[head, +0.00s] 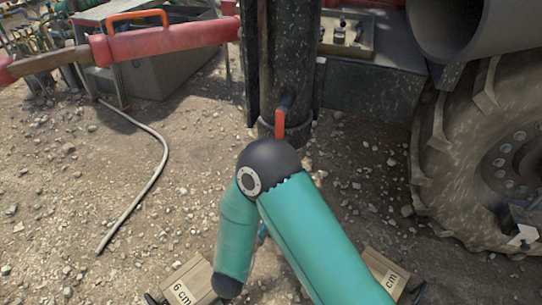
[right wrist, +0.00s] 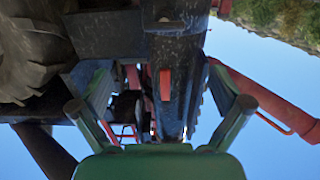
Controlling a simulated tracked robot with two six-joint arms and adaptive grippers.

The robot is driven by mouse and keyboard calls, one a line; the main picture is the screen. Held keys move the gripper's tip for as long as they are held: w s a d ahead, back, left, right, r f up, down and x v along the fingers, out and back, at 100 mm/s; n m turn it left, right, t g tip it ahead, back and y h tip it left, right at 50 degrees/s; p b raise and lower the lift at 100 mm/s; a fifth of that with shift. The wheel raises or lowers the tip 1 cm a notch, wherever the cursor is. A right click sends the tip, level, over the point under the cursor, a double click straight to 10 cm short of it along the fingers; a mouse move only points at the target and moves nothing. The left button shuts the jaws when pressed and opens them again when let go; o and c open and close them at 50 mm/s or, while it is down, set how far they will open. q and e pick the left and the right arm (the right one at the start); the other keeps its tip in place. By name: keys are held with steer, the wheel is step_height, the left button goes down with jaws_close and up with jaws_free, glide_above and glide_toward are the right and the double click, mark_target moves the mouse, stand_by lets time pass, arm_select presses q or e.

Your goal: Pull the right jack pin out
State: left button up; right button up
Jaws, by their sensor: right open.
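The jack leg is a dark, scuffed upright column (head: 290,60) at the centre top of the head view. The right jack pin's red handle (head: 280,123) shows against its lower part, just above my teal arm's dark joint. In the right wrist view the red pin handle (right wrist: 165,84) stands out on the dark leg. My right gripper (right wrist: 160,70) is open, its two green fingers spread left and right of the handle, with clear gaps and nothing held. In the head view my arm hides this gripper. My left gripper is not in view.
A large muddy wheel (head: 470,150) and a grey pipe (head: 480,30) are at right. A red beam (head: 165,42) runs in from the left. Wooden blocks marked in cm (head: 187,283) lie in front. A pale hose (head: 150,180) lies on open gravel.

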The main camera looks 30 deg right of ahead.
steer(key=b+x, duration=0.1)
steer(key=x, duration=0.7)
steer(key=b+x, duration=0.2)
steer(key=x, duration=0.6)
steer(key=shift+w, duration=0.45)
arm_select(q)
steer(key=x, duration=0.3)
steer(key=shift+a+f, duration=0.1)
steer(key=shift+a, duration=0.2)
arm_select(e)
steer(key=shift+a, duration=0.1)
